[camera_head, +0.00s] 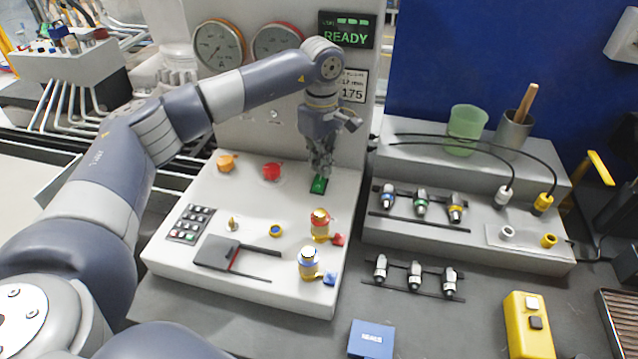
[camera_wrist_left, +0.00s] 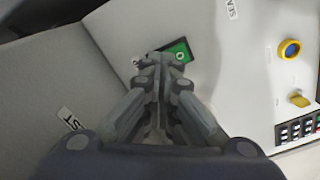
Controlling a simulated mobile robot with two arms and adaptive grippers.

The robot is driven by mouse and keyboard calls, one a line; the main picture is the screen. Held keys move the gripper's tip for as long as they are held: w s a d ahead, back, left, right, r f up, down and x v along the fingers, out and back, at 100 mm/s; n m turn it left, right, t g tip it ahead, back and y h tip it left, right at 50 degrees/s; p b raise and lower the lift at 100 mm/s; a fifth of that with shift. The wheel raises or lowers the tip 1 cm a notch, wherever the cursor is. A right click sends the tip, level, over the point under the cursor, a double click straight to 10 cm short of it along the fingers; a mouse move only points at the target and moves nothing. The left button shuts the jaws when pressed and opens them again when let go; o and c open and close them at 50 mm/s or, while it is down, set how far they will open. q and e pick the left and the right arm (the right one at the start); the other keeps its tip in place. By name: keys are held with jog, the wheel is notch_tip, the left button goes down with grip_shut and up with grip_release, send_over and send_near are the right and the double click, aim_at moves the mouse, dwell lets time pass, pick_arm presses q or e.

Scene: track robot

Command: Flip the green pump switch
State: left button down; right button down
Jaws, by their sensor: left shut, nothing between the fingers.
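The green pump switch (camera_head: 318,185) is a small green rocker in a dark frame on the white sloped console (camera_head: 190,255), near its back right. It also shows in the left wrist view (camera_wrist_left: 181,49), just beyond my fingertips, which hide part of it. My left gripper (camera_head: 320,172) points down at the switch, shut and empty, with its tips at or just above it. I cannot tell whether they touch. In the left wrist view the shut fingers (camera_wrist_left: 158,62) overlap the frame's edge. My right gripper is not in view.
An orange knob (camera_head: 227,162) and a red knob (camera_head: 271,171) sit left of the switch. A keypad (camera_head: 191,223) and small valves (camera_head: 320,225) are nearer the front. A panel with gauges and a READY display (camera_head: 346,30) rises behind. Connector racks (camera_head: 480,215) stand to the right.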

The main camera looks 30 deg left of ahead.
aim_at(320, 177)
pick_arm(q)
jog(key=shift+f+b, duration=0.45)
jog(key=shift+f, duration=0.3)
jog(key=shift+f+b, duration=0.3)
jog(key=shift+f, duration=0.15)
dwell(0.4)
jog(key=shift+r, duration=0.15)
jog(key=shift+r+p, duration=0.8)
jog(key=shift+r, duration=0.15)
jog(key=shift+r+p, duration=1.5)
jog(key=shift+r, duration=1)
jog(key=shift+f, duration=0.1)
